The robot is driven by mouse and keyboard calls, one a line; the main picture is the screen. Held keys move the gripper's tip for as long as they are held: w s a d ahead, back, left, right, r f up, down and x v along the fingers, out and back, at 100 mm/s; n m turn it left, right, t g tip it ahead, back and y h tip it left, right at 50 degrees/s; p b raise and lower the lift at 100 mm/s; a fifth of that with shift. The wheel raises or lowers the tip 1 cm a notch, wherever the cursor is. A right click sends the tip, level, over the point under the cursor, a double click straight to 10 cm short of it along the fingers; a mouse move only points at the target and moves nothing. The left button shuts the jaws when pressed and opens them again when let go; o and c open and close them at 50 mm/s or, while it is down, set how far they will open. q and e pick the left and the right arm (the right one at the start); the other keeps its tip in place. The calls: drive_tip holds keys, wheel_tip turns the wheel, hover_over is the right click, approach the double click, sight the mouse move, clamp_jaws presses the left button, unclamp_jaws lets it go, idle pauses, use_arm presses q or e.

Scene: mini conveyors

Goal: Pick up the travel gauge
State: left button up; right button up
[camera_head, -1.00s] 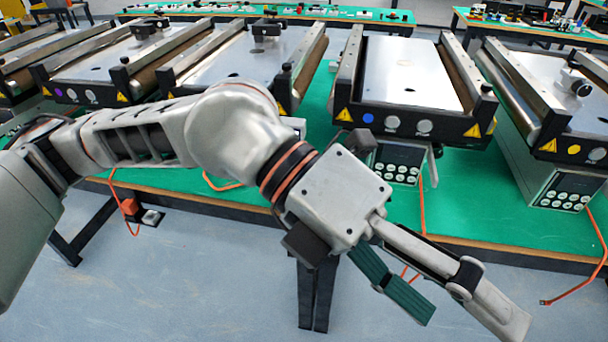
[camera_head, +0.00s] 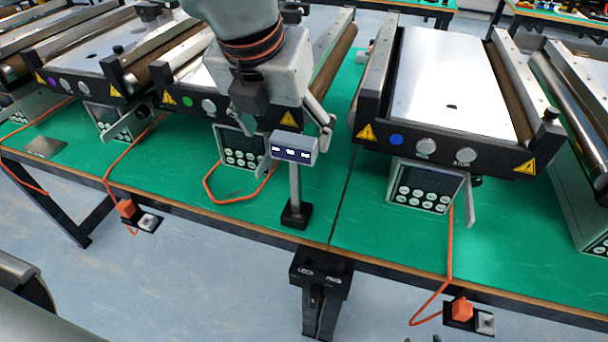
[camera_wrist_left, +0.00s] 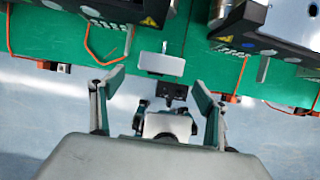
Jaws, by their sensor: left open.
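A small grey digital readout (camera_head: 294,148) with a lit display stands on a post with a black base on the green bench; it may be the travel gauge, but I cannot be sure. Its pale top (camera_wrist_left: 160,63) shows in the left wrist view, ahead of and between the spread fingers. My left gripper (camera_head: 280,125) is open and empty, pointing down just behind the readout in the head view; one finger is largely hidden. It also shows in the left wrist view (camera_wrist_left: 156,82). I see no contact with the readout. My right gripper is not in view.
Mini conveyors stand behind, one with a bare steel plate (camera_head: 450,85). Control boxes (camera_head: 425,188) with buttons hang below them. Orange cables (camera_head: 213,185) run over the bench edge. A black box (camera_head: 320,270) sits at the bench front. Green bench surface is free right of the readout.

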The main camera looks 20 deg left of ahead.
sight(293, 141)
use_arm(q)
drive_tip(key=shift+w+f, duration=0.85)
drive_tip(key=shift+f, duration=0.05)
drive_tip(key=shift+w+f, duration=0.1)
drive_tip(key=shift+f, duration=0.5)
drive_tip(key=shift+x, duration=2.3)
drive_tip(key=shift+w+r, duration=0.1)
drive_tip(key=c, duration=1.7)
drive_tip(key=shift+w+d+r, duration=0.1)
clamp_jaws()
